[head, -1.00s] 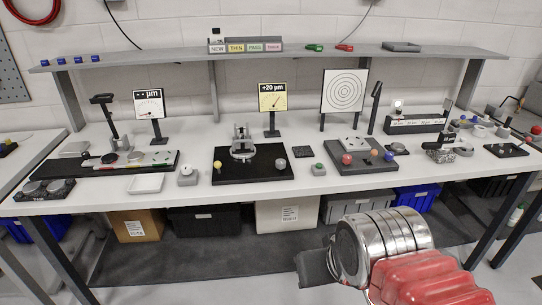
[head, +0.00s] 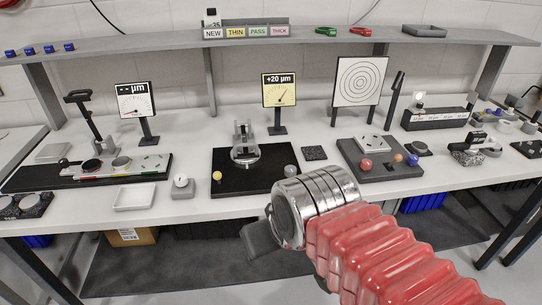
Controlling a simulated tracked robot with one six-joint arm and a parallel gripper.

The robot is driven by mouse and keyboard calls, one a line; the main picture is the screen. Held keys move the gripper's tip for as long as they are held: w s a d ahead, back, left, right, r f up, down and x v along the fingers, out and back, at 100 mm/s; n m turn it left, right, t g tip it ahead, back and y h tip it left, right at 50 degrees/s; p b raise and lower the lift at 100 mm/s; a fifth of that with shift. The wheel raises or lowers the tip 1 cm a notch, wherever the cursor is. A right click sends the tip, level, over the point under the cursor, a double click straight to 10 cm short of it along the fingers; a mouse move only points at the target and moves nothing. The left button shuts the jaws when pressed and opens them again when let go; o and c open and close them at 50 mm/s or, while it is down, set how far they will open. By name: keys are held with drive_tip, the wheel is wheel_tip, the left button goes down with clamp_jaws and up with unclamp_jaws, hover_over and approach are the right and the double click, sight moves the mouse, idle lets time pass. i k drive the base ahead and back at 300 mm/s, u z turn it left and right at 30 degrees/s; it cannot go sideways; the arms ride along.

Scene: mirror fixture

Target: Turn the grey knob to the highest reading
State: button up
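The grey knob (head: 291,171) stands at the right front of a black board (head: 250,184) in the middle of the bench. A yellow knob (head: 217,176) is at the board's left front. A mirror fixture (head: 243,148) with a round base sits at the board's back. Behind it a yellow dial display (head: 279,90) reads +20 µm, its needle pointing up and right. My gripper (head: 262,241) is in front of the bench, below and left of the grey knob in the picture, apart from it. Its fingers are mostly hidden, so its opening cannot be told.
Left are a white tray (head: 134,197), a small gauge block (head: 182,187) and a second dial display (head: 134,100). Right is a grey board (head: 390,172) with red, orange and blue balls, below a ringed target (head: 360,82). A shelf (head: 160,41) runs along the back.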

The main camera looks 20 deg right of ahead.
sight(290, 171)
drive_tip(key=u, duration=0.1)
drive_tip(key=i, duration=0.95)
drive_tip(key=z, duration=0.05)
